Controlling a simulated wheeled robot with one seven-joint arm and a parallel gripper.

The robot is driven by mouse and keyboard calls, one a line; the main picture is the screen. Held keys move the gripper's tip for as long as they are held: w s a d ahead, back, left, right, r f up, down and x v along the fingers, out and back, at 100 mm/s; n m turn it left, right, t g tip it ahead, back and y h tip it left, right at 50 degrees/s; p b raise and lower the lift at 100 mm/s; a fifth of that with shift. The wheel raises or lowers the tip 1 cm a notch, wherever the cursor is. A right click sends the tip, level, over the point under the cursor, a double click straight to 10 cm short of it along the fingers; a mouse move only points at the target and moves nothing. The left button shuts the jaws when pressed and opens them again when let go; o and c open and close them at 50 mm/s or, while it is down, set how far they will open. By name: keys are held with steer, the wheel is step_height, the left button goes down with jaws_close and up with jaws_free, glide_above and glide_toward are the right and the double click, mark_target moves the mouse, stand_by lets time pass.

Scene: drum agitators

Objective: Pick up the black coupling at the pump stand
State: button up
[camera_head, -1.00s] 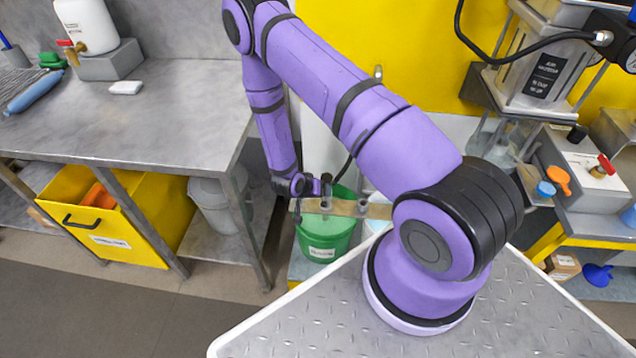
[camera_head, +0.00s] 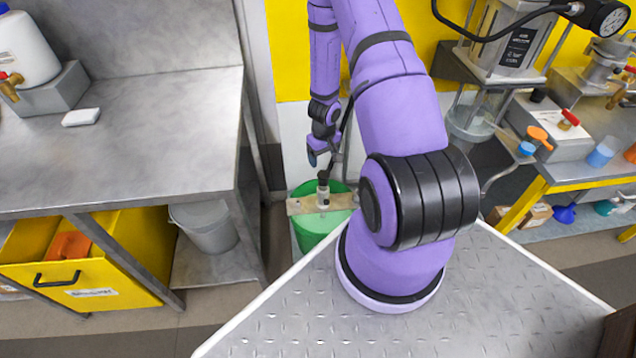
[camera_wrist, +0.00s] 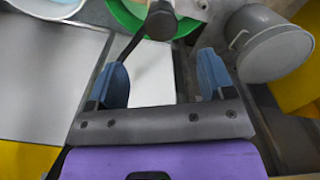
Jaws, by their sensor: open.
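A small black cylinder (camera_head: 538,95), which looks like the black coupling, stands upright on a pale block (camera_head: 550,127) beside the pump stand (camera_head: 510,45) at right in the head view. My gripper (camera_head: 318,160) is well to its left, above a green bucket (camera_head: 312,238), and apart from it. In the wrist view my gripper (camera_wrist: 162,72) has its two blue fingers spread, with nothing held between them. A dark rod with a rounded black end (camera_wrist: 160,22) shows beyond the fingers. The black cylinder cannot be made out in the wrist view.
A wooden strip (camera_head: 308,204) with an upright dark fitting (camera_head: 323,183) crosses the bucket. A red-handled valve (camera_head: 568,119) and an orange-handled part (camera_head: 540,136) are near the cylinder. A steel bench (camera_head: 150,150) fills the left; a grey bucket (camera_head: 207,228) is below.

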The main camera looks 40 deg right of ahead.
mark_target(323, 174)
steer(key=shift+s+a+f, duration=0.1)
steer(key=shift+a+f, duration=0.05)
steer(key=shift+f, duration=5.2)
steer(key=shift+c, duration=0.2)
steer(key=c, duration=1.2)
steer(key=shift+r, duration=0.1)
steer(key=shift+r, duration=4.9)
